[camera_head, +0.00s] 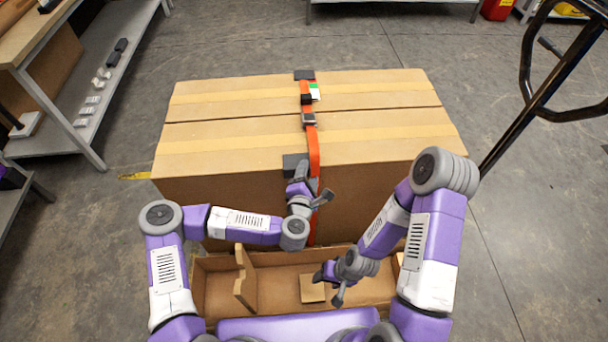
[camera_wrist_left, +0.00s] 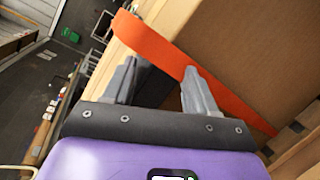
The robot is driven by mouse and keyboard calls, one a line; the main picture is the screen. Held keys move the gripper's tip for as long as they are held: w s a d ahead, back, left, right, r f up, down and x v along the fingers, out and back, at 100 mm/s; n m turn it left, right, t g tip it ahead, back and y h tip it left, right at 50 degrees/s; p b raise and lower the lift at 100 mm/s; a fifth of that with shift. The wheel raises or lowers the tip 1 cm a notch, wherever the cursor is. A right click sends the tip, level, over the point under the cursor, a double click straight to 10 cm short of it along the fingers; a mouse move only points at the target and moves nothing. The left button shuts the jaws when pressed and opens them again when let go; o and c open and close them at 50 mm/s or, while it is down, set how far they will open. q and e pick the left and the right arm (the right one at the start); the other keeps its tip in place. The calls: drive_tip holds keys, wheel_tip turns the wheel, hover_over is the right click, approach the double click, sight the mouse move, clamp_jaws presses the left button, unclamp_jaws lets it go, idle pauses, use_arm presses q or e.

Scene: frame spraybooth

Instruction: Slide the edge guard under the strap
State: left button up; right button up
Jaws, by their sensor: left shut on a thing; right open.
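A large cardboard carton (camera_head: 235,142) has an orange strap (camera_head: 314,150) running over its top and down its near face. A dark edge guard (camera_head: 293,163) sits at the near top edge, just left of the strap. My left gripper (camera_head: 312,184) is at that edge, shut on the guard. In the left wrist view the dark guard (camera_wrist_left: 154,86) shows between the fingers (camera_wrist_left: 160,82), and the strap (camera_wrist_left: 235,105) crosses close beyond them. Whether the guard reaches under the strap is hidden. My right gripper (camera_head: 329,288) is open and empty, lower right.
Another dark guard (camera_head: 304,75) is at the far edge under the strap. An open cardboard tray (camera_head: 215,264) with a divider lies in front of me. A shelf (camera_head: 95,95) stands left, a black handle frame (camera_head: 530,100) right.

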sight(327, 168)
use_arm(q)
drive_tip(key=shift+d+f, duration=0.1)
drive_tip(key=shift+d, duration=2.6)
drive_tip(key=o, duration=0.9)
